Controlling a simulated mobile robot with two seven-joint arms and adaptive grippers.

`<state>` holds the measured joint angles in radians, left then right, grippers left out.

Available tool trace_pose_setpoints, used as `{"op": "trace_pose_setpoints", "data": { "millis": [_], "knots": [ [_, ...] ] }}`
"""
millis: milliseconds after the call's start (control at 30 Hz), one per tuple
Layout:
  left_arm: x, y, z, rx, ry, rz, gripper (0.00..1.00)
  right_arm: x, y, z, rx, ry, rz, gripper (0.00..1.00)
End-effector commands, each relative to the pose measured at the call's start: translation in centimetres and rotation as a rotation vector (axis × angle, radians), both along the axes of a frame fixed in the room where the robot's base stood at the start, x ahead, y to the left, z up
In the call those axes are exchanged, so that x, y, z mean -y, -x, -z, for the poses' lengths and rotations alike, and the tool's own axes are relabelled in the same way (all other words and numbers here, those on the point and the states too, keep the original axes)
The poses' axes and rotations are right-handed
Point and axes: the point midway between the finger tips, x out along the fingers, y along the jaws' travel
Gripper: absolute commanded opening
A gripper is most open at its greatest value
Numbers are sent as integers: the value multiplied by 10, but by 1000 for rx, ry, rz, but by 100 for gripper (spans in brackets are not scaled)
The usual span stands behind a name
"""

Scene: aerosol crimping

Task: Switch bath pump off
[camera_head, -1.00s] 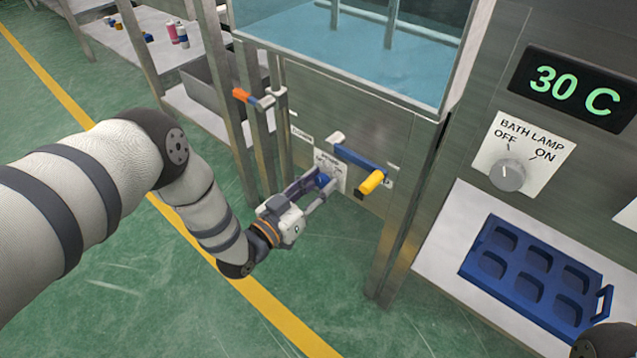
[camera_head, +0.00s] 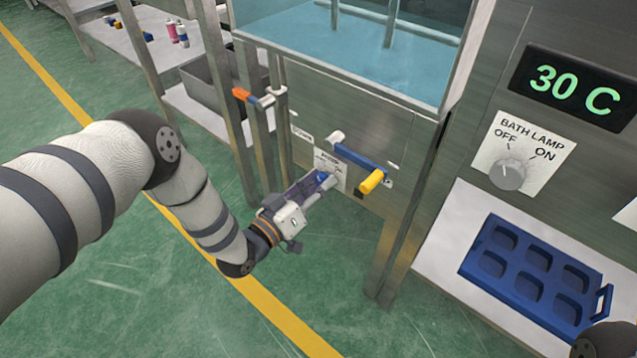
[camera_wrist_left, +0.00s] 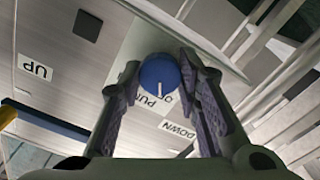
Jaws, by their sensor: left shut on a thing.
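The bath pump switch is a round blue knob (camera_wrist_left: 160,74) with a white pointer line, on a pale label plate (camera_head: 330,168) low on the steel bath front. In the left wrist view the plate's lettering is partly hidden behind the knob and fingers. My left gripper (camera_head: 322,183) is shut on the knob; in the left wrist view its two fingers (camera_wrist_left: 160,85) stand on either side of it. The knob shows only as a bit of blue between the fingertips in the head view. My right gripper is not in view.
A blue lever with a yellow grip (camera_head: 370,181) sticks out just right of the knob. An orange-tipped handle (camera_head: 242,94) is at the left. A BATH LAMP knob (camera_head: 508,174) and a blue tray (camera_head: 536,279) are at the right. Green floor lies open below.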

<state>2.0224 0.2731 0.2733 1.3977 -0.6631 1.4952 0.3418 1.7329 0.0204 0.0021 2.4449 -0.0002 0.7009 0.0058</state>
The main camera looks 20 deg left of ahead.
Motion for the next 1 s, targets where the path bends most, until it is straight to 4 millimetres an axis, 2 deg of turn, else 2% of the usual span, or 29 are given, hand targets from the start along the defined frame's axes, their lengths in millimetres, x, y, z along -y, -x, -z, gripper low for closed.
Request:
{"op": "trace_pose_setpoints", "data": {
  "millis": [167,200,300,567,667,1000],
  "knots": [
    [0,1,1,-4,1,1,3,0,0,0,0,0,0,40],
    [0,1,1,-4,1,1,33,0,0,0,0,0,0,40],
    [0,1,1,-3,0,2,51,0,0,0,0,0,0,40],
    [0,1,0,-1,0,1,51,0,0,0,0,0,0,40],
    [-4,9,1,-3,-1,0,51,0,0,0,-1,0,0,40],
    [-33,90,1,-6,0,0,51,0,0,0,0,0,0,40]
  ]
}}
